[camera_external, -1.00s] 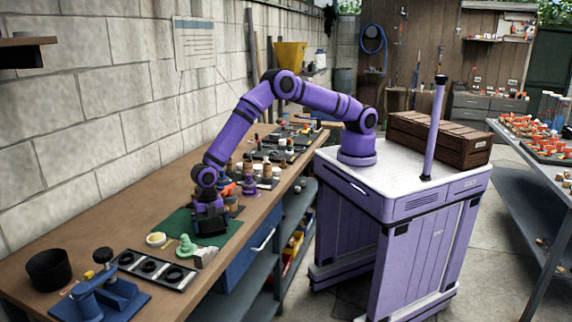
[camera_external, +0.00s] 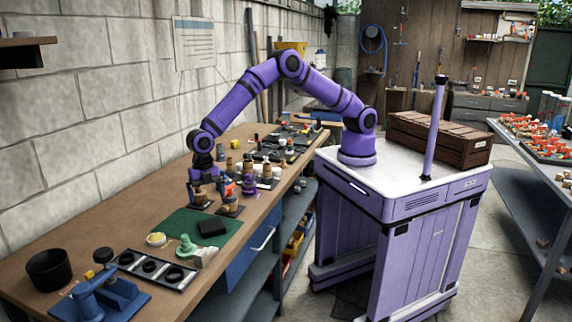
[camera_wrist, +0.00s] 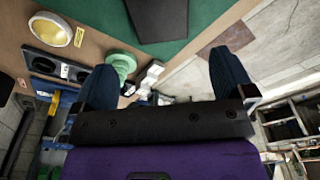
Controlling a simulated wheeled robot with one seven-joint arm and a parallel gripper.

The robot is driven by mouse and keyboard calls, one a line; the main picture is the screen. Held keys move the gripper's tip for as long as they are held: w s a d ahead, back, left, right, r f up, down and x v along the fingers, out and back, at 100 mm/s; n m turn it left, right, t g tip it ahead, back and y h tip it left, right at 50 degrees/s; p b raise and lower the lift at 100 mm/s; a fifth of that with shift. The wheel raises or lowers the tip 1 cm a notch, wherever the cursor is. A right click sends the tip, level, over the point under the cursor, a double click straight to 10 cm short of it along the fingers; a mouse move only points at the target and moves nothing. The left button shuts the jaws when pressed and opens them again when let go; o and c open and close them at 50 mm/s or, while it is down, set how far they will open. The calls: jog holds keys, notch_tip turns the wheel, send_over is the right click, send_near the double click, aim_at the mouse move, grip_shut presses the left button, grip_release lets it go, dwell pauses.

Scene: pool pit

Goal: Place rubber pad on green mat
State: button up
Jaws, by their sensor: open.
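The black rubber pad (camera_external: 212,227) lies flat on the green mat (camera_external: 178,223), near the mat's middle right. In the wrist view the dark pad (camera_wrist: 158,18) shows at the top edge, partly cut off, with the green mat (camera_wrist: 207,14) around it. My gripper (camera_external: 203,192) is raised above the bench, beyond the mat's far edge in the external view, and is apart from the pad. In the wrist view its two dark blue fingers (camera_wrist: 165,85) stand wide apart with nothing between them.
A green knobbed piece (camera_external: 186,246) and a yellow-white round dish (camera_external: 155,239) sit by the mat's near edge. A tray with black rings (camera_external: 150,267), a blue clamp fixture (camera_external: 100,295) and a black bowl (camera_external: 48,270) stand nearer. Several bottles crowd the bench beyond the mat.

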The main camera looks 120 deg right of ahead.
jog(key=s+d+r+m+t, duration=0.1)
jog(key=s+d+r+m, duration=0.2)
jog(key=s+r, duration=0.55)
jog(key=s+d+r+m+t+h, duration=0.15)
jog(key=s+r, duration=0.35)
jog(key=r, duration=0.6)
jog(key=s+d+r+m+y, duration=0.1)
jog(key=s+d+r+m, duration=0.25)
jog(key=s+r, duration=0.5)
jog(key=s+d+r+m+t, duration=0.1)
jog(key=s+d+r+m, duration=0.15)
jog(key=s, duration=0.55)
jog(key=s+d+r+m+t, duration=0.1)
jog(key=s+d+r+m, duration=0.2)
jog(key=s, duration=0.5)
jog(key=s+f+m, duration=0.2)
jog(key=s+m, duration=0.3)
jog(key=s, duration=1)
jog(key=shift+s+d+t+h, duration=0.35)
jog(key=shift+d+h, duration=0.05)
jog(key=shift+h, duration=0.05)
